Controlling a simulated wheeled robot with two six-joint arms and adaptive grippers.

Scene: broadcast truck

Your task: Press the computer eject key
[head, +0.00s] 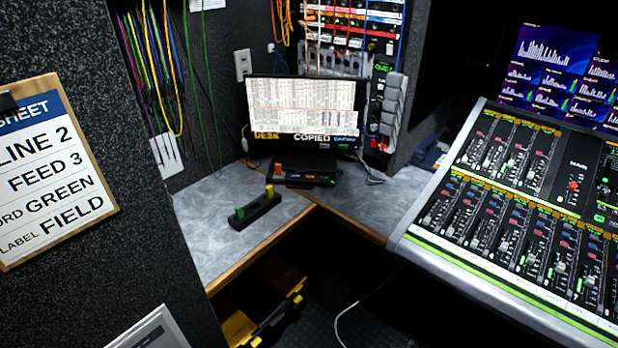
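A monitor (303,107) stands on the grey counter in the corner. Its lit screen shows a table of rows, with "DESK" and "COPIED" along the bottom. A low black device (308,179) sits on the counter just below the screen, with an orange piece (279,170) at its left end. I cannot make out a key marked eject; any such key is too small to tell. Neither of my grippers shows in the head view.
A black holder (257,211) with green and yellow pieces sits on the grey counter (215,246). A mixing console (530,200) fills the right. A clipboard (52,170) hangs left. Cables hang by the patch panel (340,63). Yellow-and-black cases (262,305) lie below the counter.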

